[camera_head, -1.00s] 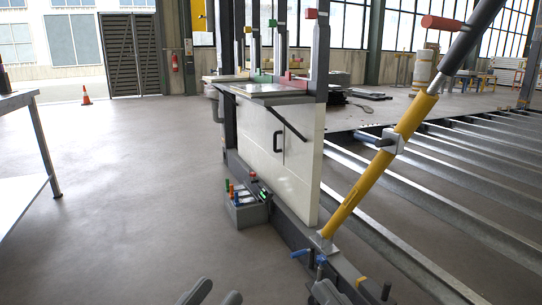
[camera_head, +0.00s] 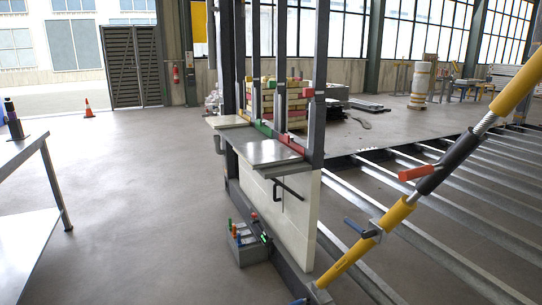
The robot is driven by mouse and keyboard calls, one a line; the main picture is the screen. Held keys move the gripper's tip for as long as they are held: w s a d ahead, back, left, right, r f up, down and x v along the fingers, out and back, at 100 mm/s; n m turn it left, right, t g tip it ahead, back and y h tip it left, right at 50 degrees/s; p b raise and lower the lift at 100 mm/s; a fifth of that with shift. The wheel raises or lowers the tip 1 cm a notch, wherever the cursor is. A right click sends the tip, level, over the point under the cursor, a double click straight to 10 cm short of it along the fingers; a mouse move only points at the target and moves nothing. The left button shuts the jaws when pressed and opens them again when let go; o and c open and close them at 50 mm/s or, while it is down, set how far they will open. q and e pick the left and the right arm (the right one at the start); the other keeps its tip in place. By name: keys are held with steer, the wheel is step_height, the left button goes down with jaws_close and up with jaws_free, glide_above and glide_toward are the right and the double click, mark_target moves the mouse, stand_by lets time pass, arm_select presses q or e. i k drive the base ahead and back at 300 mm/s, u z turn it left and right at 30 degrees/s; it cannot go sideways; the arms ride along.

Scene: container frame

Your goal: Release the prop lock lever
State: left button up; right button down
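A yellow prop (camera_head: 345,262) leans up to the right from the lower frame beam. A block with a blue-handled lever (camera_head: 359,228) sits on its lower yellow tube. A red-handled lever (camera_head: 416,173) sticks out to the left from the prop's dark middle sleeve (camera_head: 450,163). Above the sleeve are a threaded rod (camera_head: 486,122) and another yellow tube (camera_head: 516,91). I cannot tell from this view which lever is the lock lever, or whether it is locked. Neither of my grippers is in view.
A cream panel (camera_head: 291,225) with a black handle stands left of the prop, below grey shelves (camera_head: 264,151) and upright posts. Steel rails (camera_head: 430,238) cross the right side. Open floor (camera_head: 130,220) lies left, beside a metal table (camera_head: 28,150).

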mark_target(365, 235)
steer(key=u, duration=0.5)
steer(key=i, duration=0.95)
steer(key=z, duration=0.45)
